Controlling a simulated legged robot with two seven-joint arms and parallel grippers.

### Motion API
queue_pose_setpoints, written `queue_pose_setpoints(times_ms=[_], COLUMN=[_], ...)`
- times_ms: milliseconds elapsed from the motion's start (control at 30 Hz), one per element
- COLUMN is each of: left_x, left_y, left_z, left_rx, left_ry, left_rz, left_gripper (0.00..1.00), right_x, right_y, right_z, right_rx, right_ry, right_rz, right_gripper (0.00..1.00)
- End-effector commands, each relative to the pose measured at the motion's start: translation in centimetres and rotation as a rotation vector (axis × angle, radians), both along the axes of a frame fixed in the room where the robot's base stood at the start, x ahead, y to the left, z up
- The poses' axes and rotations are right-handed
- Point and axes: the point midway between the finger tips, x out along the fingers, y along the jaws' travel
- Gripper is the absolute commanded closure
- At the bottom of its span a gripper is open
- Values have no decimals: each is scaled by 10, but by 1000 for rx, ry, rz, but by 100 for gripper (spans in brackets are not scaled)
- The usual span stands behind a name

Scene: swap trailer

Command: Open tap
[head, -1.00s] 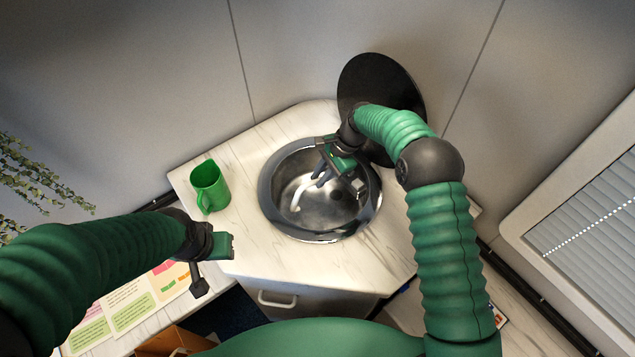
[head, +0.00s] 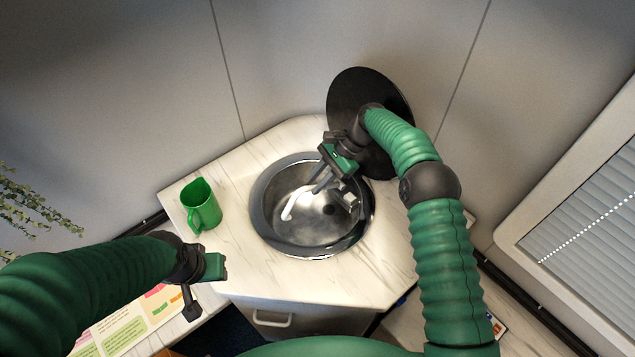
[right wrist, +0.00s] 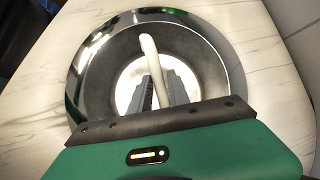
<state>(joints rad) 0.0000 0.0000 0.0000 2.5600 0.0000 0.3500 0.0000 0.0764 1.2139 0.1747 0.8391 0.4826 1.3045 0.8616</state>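The white tap spout (head: 298,203) shows over the round steel sink (head: 262,235) in the head view. In the right wrist view the spout (right wrist: 149,50) runs down between my fingers, and its lower end is hidden. A small metallic block (head: 350,201), perhaps part of the tap, is right of the spout. My right gripper (head: 322,181) points down over the sink at the spout. Its two fingers are apart, one on each side of the spout in the wrist view; contact is unclear. My left gripper (head: 203,285) is open and empty, left of the counter's front.
A green mug (head: 201,208) stands on the marble-look counter (head: 265,280) left of the sink. A black disc (head: 350,95) is behind my right arm near the wall. A cabinet handle (head: 272,320) is below the counter. The counter front is clear.

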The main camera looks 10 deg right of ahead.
Motion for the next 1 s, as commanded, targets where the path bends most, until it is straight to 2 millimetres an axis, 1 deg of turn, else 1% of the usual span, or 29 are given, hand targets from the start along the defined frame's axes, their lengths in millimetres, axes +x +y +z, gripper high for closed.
queue_pose_setpoints(times_ms=[33, 100, 433, 533, 633, 867, 1000], left_x=[0, 0, 0, 0, 0, 0, 0], left_y=[0, 0, 0, 0, 0, 0, 0], left_z=[0, 0, -1, -7, -15, -22, -28], left_rx=[0, 0, 0, 0, 0, 0, 0], left_ry=[0, 0, 0, 0, 0, 0, 0], left_rz=[0, 0, 0, 0, 0, 0, 0], left_gripper=[64, 64, 64, 64, 64, 64, 64], right_x=[0, 0, 0, 1, 2, -37, -66], right_y=[0, 0, -2, -1, 1, 3, 6], right_z=[0, -1, -1, 9, 32, 35, 37], right_rx=[0, -2, -5, -5, -5, -5, -6], right_ry=[-1, 1, 3, 0, -4, 4, 4], right_rz=[1, 1, 0, 1, 2, 0, 1], right_gripper=[71, 62, 62, 62, 62, 62, 62])
